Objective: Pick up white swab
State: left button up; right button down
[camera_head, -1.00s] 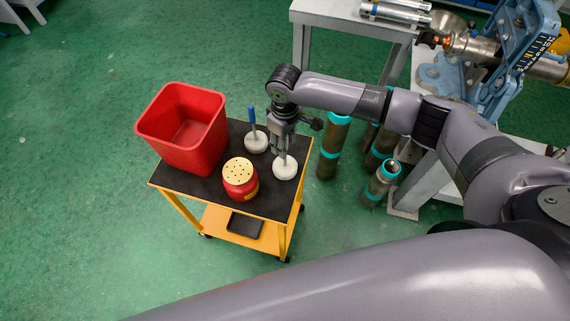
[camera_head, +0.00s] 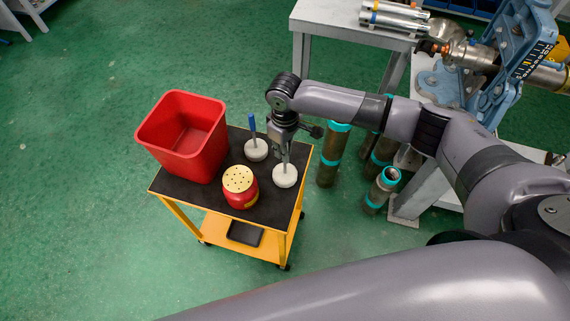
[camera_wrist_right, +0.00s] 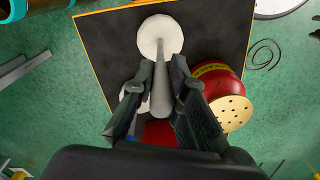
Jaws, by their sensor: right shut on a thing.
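The white swab (camera_head: 285,176) has a round white disc at the bottom and a pale upright handle. It stands at the right side of the black cart top, and its disc appears to rest there. My right gripper (camera_head: 286,149) points down over it, shut on the handle. In the right wrist view the gripper (camera_wrist_right: 164,75) has a finger on each side of the handle, with the swab's disc (camera_wrist_right: 160,33) beyond the fingertips. A second swab with a blue handle (camera_head: 252,122) stands just behind and to the left. My left gripper is not in view.
A red bin (camera_head: 165,140) stands at the cart's left. A red can with a perforated cream lid (camera_head: 239,180) stands close, left of the held swab. Teal-banded pipes (camera_head: 329,165) stand on the floor right of the cart, near a grey bench (camera_head: 350,20).

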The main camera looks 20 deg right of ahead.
jog(key=shift+r, duration=0.1)
pick_arm(q)
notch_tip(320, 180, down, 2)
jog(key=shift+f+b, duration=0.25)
jog(key=shift+b, duration=0.95)
pick_arm(e)
notch_tip(320, 180, up, 20)
dwell(0.5)
